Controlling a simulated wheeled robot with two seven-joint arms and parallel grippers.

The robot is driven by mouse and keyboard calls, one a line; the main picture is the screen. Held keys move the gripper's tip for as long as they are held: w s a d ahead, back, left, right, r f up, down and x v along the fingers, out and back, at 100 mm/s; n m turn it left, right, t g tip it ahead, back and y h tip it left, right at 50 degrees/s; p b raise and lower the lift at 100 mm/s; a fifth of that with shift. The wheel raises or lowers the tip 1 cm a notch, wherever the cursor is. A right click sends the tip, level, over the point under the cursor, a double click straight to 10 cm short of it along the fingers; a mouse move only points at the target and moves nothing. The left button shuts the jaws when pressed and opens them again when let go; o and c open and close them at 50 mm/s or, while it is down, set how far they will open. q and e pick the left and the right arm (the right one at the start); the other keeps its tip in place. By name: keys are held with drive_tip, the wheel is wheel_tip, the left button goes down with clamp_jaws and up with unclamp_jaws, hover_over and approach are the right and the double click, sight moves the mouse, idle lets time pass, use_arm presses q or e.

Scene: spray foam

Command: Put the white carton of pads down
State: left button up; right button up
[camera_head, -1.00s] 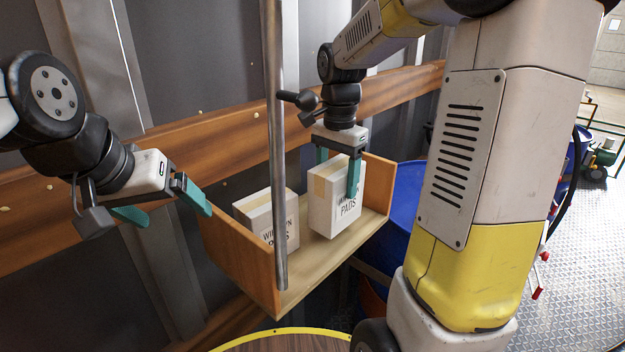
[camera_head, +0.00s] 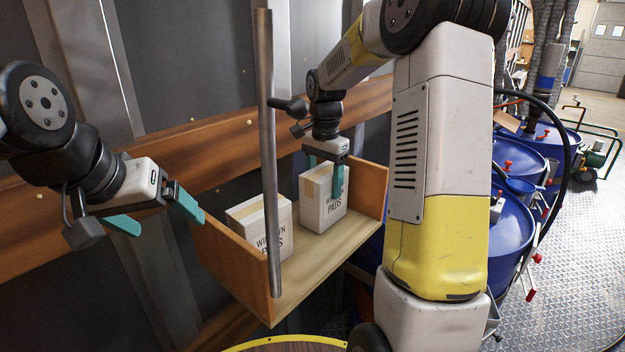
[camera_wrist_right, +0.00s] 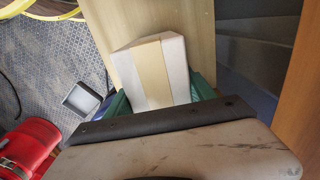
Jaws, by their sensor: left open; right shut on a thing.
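A white carton of pads (camera_head: 322,208) with a tan tape strip stands upright at the right part of a wooden shelf (camera_head: 345,238). Its base looks to be on the board, though a tiny gap cannot be ruled out. My right gripper (camera_head: 325,178) is shut on it from above, teal fingers on both sides. The right wrist view shows the carton's taped top (camera_wrist_right: 153,72) between the fingers. A second, similar carton (camera_head: 262,226) stands to its left, partly behind a metal pole. My left gripper (camera_head: 163,223) is open and empty, left of the shelf.
The metal pole (camera_head: 267,130) rises in front of the shelf's left end. Upright end boards (camera_head: 371,186) close the shelf at both sides. Blue drums (camera_head: 510,235) stand at the right. A round top with a yellow rim (camera_head: 290,340) lies below. Bare board shows in front of the cartons.

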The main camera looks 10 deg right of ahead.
drive_tip(key=shift+f, duration=0.15)
drive_tip(key=o, duration=1.7)
